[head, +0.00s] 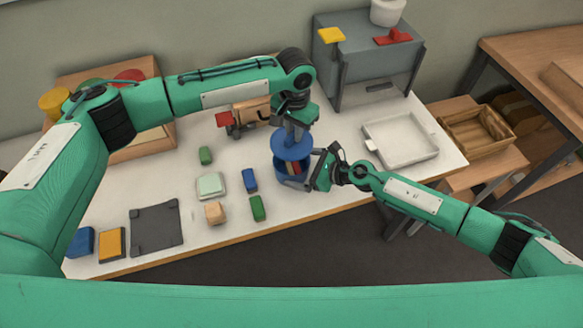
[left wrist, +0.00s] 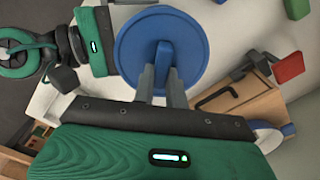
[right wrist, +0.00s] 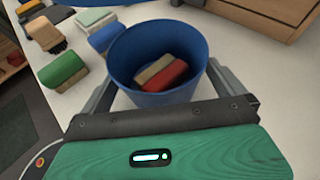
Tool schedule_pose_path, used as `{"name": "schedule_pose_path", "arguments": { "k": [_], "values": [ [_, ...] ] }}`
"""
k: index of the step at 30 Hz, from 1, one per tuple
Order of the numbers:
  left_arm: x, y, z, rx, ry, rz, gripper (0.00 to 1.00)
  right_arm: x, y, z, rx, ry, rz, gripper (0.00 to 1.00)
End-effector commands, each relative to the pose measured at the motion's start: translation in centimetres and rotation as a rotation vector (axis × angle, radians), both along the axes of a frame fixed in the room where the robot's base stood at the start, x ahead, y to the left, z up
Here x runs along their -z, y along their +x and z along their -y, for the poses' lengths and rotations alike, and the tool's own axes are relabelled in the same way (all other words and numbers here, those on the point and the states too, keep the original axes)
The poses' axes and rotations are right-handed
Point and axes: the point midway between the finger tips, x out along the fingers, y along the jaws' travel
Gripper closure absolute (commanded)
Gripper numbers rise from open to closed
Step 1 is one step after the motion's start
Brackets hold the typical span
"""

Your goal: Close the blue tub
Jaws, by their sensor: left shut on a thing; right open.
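My left gripper (head: 293,131) is shut on the lid's upright handle (left wrist: 165,62). My right gripper (head: 317,172) is open, with one finger on each side of the tub in the right wrist view; whether the fingers touch the wall is unclear.
Left of the tub lie a blue block (head: 249,180), green blocks (head: 257,209) and a pale green block (head: 210,185).

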Motion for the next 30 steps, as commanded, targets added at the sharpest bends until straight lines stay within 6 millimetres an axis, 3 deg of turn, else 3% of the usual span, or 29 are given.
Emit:
{"name": "schedule_pose_path", "arguments": {
  "k": [13, 21, 26, 30],
  "values": [
    [0.0, 0.0, 0.0, 0.0, 0.0, 0.0, 1.0, 0.3, 0.4, -0.8, 0.0, 0.0, 0.0, 0.0],
    [0.0, 0.0, 0.0, 0.0, 0.0, 0.0, 1.0, 0.3, 0.3, -0.7, 0.0, 0.0, -0.001, 0.46],
    [0.9, 0.0, 0.0, -0.001, 0.0, -0.001, 1.0, 0.3, 0.3, -0.7, 0.0, 0.0, 0.0, 0.46],
    [2.9, -0.1, 0.0, -0.001, 0.001, -0.003, 1.0, 0.3, 0.4, -0.7, 0.0, 0.0, -0.001, 0.46]
  ]
}}
